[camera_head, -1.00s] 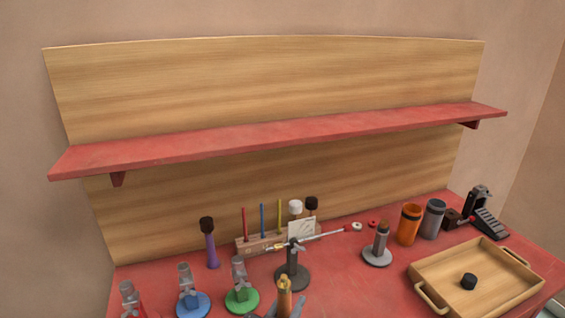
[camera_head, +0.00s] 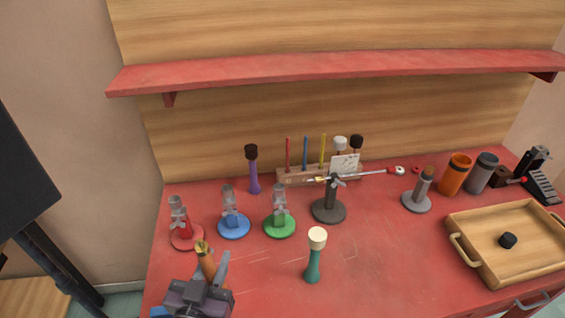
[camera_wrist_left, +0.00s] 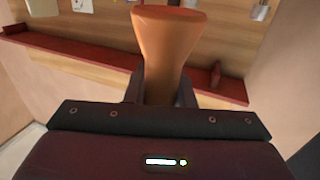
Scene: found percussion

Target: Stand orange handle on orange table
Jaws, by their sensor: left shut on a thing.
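The orange handle (camera_head: 206,262) has a brass-coloured tip and is held upright, slightly tilted, in my left gripper (camera_head: 213,272). The gripper is shut on it at the front left of the view. My right gripper is not in view.
Red (camera_head: 187,238), blue (camera_head: 234,228) and green (camera_head: 280,227) round stands lie just beyond my left gripper. A teal handle with cream top (camera_head: 313,262) stands to its right. A wooden tray (camera_head: 490,268) is at right. Bare table lies between the teal handle and tray.

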